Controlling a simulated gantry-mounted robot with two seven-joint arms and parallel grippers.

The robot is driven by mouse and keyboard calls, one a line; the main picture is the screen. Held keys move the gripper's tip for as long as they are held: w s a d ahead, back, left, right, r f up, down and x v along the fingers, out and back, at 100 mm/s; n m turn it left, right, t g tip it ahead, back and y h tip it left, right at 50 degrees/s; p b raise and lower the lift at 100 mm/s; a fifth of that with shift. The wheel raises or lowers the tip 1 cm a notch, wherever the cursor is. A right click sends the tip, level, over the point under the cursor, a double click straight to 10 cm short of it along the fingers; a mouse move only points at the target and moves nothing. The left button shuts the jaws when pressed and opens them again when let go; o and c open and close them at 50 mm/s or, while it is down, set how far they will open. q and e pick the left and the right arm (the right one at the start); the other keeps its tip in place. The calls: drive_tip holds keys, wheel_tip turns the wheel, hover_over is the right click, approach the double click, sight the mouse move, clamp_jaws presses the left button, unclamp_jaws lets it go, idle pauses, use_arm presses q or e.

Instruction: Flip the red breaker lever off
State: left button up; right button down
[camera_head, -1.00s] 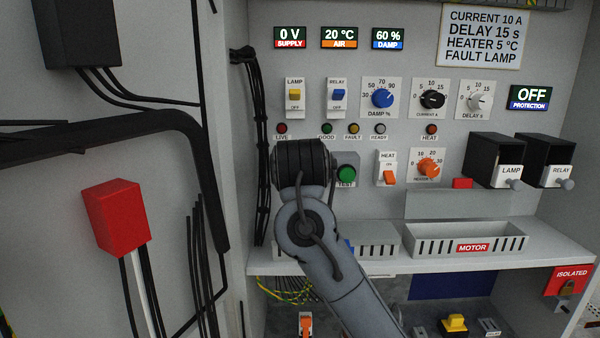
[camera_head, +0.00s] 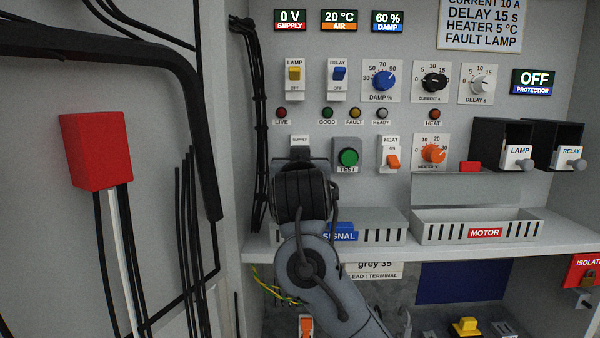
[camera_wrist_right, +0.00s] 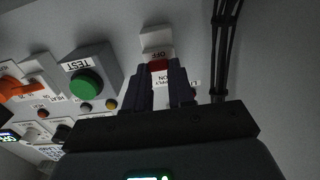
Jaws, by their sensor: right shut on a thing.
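The breaker marked SUPPLY (camera_head: 299,140) is on the back panel, left of the green TEST button; my right gripper (camera_head: 299,162) hides most of it in the head view. In the right wrist view, a small part of its red lever (camera_wrist_right: 158,66) shows at the fingertips. The OFF marking is visible just beyond the lever, upside down in that view. My right gripper (camera_wrist_right: 163,76) is shut on the lever there. The lever's exact tilt is hidden by the fingers. My left gripper is in neither view.
The green TEST button (camera_head: 348,157) and HEAT breaker (camera_head: 390,155) are close to the right. Black cables (camera_head: 258,130) run down on the left. A shelf (camera_head: 400,248) with slotted trays lies below. The supply display (camera_head: 290,20) reads 0 V. A red box (camera_head: 96,150) is on the left wall.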

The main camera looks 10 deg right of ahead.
drive_tip(key=shift+r, duration=0.1)
drive_tip(key=c, duration=1)
unclamp_jaws()
drive_tip(key=shift+o, duration=0.2)
drive_tip(key=shift+s+b, duration=0.4)
drive_tip(key=shift+s, duration=0.15)
drive_tip(key=s+a+b, duration=0.1)
drive_tip(key=s+b, duration=0.3)
drive_tip(key=s, duration=0.5)
drive_tip(key=shift+s, duration=0.4)
drive_tip(key=shift+r, duration=0.1)
